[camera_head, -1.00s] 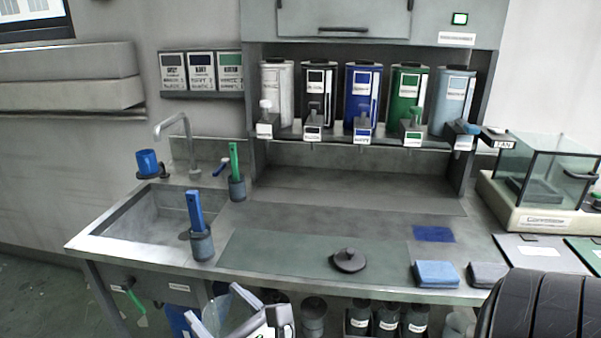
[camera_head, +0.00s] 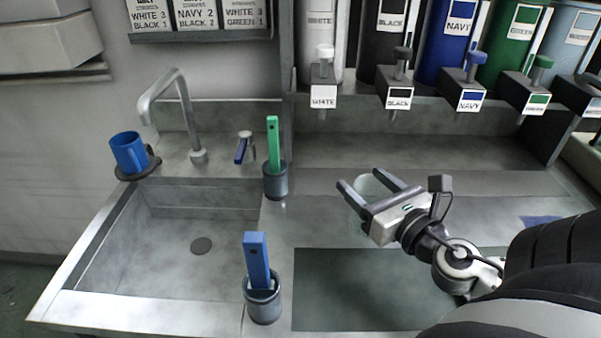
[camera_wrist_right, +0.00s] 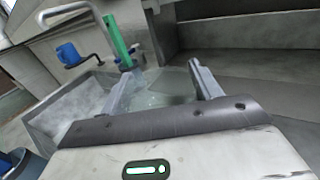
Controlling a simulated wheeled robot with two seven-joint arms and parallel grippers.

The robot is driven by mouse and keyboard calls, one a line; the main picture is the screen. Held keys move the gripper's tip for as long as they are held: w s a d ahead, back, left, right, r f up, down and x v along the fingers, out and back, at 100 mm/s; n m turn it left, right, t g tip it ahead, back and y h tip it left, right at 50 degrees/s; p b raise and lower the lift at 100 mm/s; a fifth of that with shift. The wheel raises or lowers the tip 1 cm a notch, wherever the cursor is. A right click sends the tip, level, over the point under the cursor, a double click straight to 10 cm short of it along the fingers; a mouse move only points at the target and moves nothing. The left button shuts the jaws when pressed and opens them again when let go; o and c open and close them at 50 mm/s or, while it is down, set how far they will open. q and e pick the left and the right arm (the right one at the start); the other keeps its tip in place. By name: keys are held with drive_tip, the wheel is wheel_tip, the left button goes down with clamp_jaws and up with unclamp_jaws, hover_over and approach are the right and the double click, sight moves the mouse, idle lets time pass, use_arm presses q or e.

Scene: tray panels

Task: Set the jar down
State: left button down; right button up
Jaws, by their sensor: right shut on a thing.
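The jar (camera_head: 366,184) is clear glass. It stands out faintly between the fingers of my right gripper (camera_head: 362,187), which is shut on it. It also shows in the right wrist view (camera_wrist_right: 168,86) between the two fingers. The gripper is over the steel counter, right of the green-handled tool (camera_head: 273,145) in its dark cup. I cannot tell whether the jar's base touches the counter; the gripper hides part of it. My left gripper is not in view.
The sink (camera_head: 150,260) is at left, with a faucet (camera_head: 180,100) and a blue mug (camera_head: 128,152) behind it. A blue-handled tool (camera_head: 257,262) stands in a cup at the front. Colored dispensers (camera_head: 450,40) line the back. A dark green mat (camera_head: 350,290) lies bare in front.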

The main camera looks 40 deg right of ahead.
drive_tip(key=w+d, duration=0.1)
drive_tip(key=w, duration=0.5)
drive_tip(key=w+d+f, duration=0.1)
drive_tip(key=w, duration=0.5)
drive_tip(key=w+d+f, duration=0.1)
drive_tip(key=w+d, duration=0.1)
drive_tip(key=w, duration=0.3)
drive_tip(key=shift+w+p, duration=0.4)
drive_tip(key=shift+f, duration=0.65)
drive_tip(key=o, duration=1.3)
drive_tip(key=shift+c, duration=0.2)
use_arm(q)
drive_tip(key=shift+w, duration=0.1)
